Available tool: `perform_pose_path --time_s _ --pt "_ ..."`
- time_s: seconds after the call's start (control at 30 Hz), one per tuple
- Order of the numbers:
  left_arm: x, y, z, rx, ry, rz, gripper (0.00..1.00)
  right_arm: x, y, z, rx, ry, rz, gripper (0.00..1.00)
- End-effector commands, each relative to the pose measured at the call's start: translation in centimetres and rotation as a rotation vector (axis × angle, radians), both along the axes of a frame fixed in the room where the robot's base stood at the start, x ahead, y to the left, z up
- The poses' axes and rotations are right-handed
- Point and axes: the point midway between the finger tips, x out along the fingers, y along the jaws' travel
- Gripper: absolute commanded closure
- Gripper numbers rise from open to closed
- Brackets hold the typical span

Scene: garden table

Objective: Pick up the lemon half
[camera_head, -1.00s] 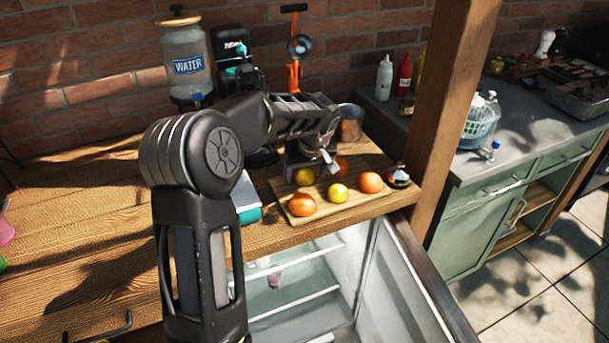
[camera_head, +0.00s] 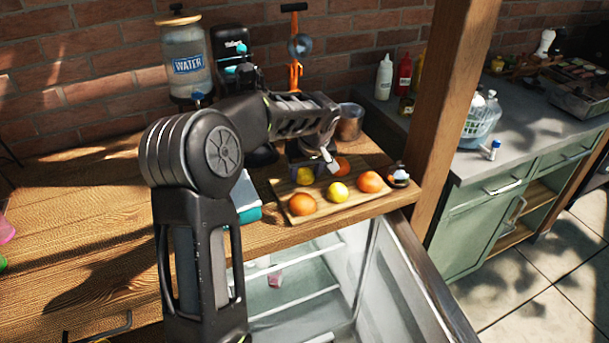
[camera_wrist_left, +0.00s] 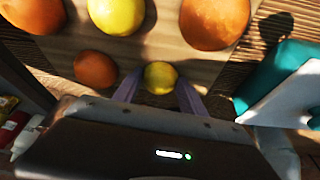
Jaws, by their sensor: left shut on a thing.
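The yellow lemon half (camera_head: 305,176) is at the back left of the wooden cutting board (camera_head: 322,205). My left gripper (camera_head: 307,169) is pointed down over it and partly hides it. In the left wrist view, the lemon half (camera_wrist_left: 160,76) sits between the two finger pads of my left gripper (camera_wrist_left: 158,82), which is shut on it. It is at or just above board level; I cannot tell whether it touches the board. My right gripper is not in view.
A second yellow citrus piece (camera_head: 338,192) and several oranges, such as this one (camera_head: 302,204), lie close by on the board. A teal-and-white box (camera_head: 245,200) stands left of it, a wooden post (camera_head: 452,110) right. An open fridge (camera_head: 300,285) is below the front edge.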

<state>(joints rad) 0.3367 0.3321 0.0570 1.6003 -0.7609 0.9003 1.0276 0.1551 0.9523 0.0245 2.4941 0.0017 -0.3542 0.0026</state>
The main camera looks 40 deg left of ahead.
Motion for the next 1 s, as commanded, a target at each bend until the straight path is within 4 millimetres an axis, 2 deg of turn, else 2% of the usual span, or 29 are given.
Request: perform_pose_path --time_s 0.13,0.47,0.57,0.9,1.0 --pt "0.0 0.0 0.0 0.0 0.0 0.0 0.91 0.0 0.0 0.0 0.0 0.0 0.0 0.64" --pt "0.1 0.0 0.5 0.001 -0.002 0.001 0.91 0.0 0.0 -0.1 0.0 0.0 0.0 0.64" --pt "0.1 0.0 1.6 0.002 -0.004 0.001 0.91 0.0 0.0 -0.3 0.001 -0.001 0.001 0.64" --pt "0.1 0.0 8.0 0.0 -0.005 0.001 0.91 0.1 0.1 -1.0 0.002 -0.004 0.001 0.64" --pt "0.1 0.0 9.3 0.001 -0.002 0.001 0.91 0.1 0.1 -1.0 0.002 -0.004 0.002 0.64"
